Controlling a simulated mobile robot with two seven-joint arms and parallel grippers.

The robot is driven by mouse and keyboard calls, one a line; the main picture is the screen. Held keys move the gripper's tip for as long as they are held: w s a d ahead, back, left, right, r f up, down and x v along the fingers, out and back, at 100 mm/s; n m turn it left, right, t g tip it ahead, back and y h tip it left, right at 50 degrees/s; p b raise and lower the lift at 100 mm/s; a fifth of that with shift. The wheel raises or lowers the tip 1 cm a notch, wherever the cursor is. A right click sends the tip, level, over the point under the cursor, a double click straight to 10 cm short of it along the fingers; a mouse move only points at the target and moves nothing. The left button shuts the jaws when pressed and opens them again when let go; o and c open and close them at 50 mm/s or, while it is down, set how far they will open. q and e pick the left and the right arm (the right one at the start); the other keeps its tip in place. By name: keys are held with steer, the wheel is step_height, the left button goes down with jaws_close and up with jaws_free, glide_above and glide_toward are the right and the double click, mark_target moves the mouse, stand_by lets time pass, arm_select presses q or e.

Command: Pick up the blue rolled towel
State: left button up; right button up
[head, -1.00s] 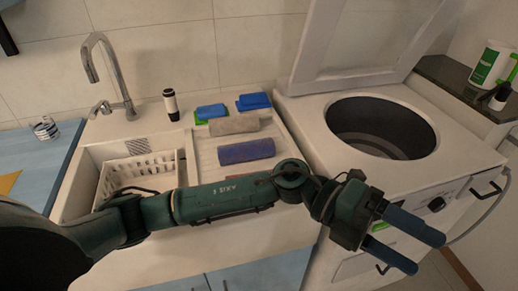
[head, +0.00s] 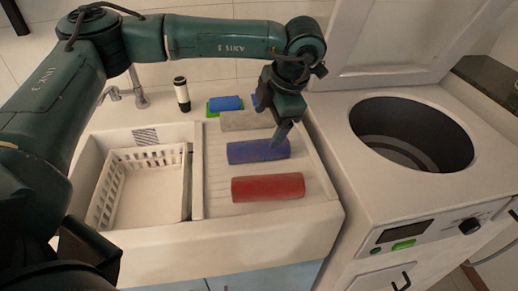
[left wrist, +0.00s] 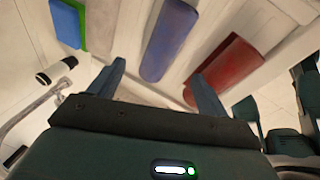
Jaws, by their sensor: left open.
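The blue rolled towel (head: 252,152) lies on the ribbed drainboard between a grey roll and a red roll. It also shows in the left wrist view (left wrist: 169,40), its near end just ahead of the gap between my fingers. My left gripper (head: 281,136) points down at the towel's right end, and its fingers hide a little of that end. In the left wrist view its two fingers (left wrist: 157,72) are apart with nothing between them. I cannot tell whether a finger touches the towel. My right gripper is not in view.
A red roll (head: 268,187) lies in front, a grey roll (head: 240,122) behind. Blue and green sponges (head: 226,104) and a black-and-white bottle (head: 182,94) stand at the back. A white basket (head: 118,192) sits in the sink. An open-topped washer (head: 345,170) stands right.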

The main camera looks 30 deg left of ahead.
mark_target(261, 144)
arm_select(q)
steer(key=p+x, duration=0.1)
steer(key=x, duration=0.8)
steer(key=shift+s+d+f, duration=0.1)
steer(key=shift+f, duration=0.2)
steer(key=shift+r, duration=0.1)
steer(key=c, duration=1.1)
